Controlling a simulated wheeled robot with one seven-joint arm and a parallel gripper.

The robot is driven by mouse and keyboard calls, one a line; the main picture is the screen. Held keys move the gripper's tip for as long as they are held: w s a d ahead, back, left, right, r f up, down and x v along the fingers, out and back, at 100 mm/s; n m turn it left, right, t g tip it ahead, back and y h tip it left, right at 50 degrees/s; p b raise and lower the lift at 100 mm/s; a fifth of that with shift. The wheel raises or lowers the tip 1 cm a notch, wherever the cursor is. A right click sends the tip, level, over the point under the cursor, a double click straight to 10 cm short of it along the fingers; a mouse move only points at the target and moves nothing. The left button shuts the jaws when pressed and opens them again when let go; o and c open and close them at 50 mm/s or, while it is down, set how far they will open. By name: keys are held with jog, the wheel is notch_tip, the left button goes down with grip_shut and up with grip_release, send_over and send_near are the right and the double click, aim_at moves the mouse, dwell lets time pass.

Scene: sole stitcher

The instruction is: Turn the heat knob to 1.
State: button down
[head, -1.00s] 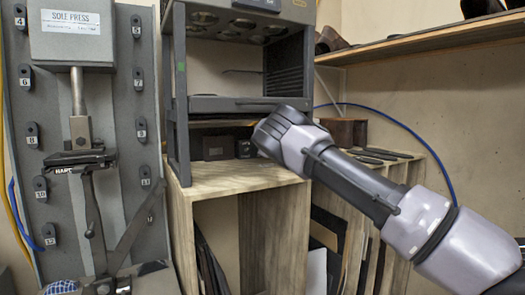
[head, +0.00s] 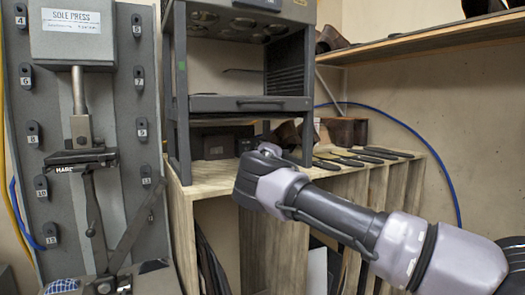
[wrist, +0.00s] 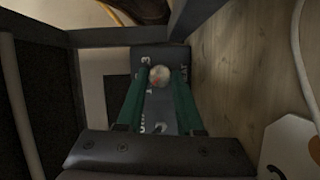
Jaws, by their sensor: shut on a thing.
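Which mark the knob points to cannot be made out. My gripper (wrist: 160,80) has two green fingers, one on each side of the knob, closed on it. In the head view my wrist is just in front of the right leg of the grey rack, and the knob and fingertips are hidden there.
The grey rack (head: 176,100) stands on a wooden cubby bench (head: 215,185), its bars close around my gripper. Flat dark tools (head: 350,158) lie on the bench to the right. The sole press (head: 72,40) stands at left. A wooden shelf (head: 430,38) is at upper right.

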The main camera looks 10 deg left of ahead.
jog(key=c, duration=0.5)
grip_release()
jog(key=shift+c, duration=0.2)
jog(key=shift+s, duration=0.1)
jog(key=v, duration=1)
jog(key=shift+s+d, duration=0.1)
jog(key=shift+s, duration=0.2)
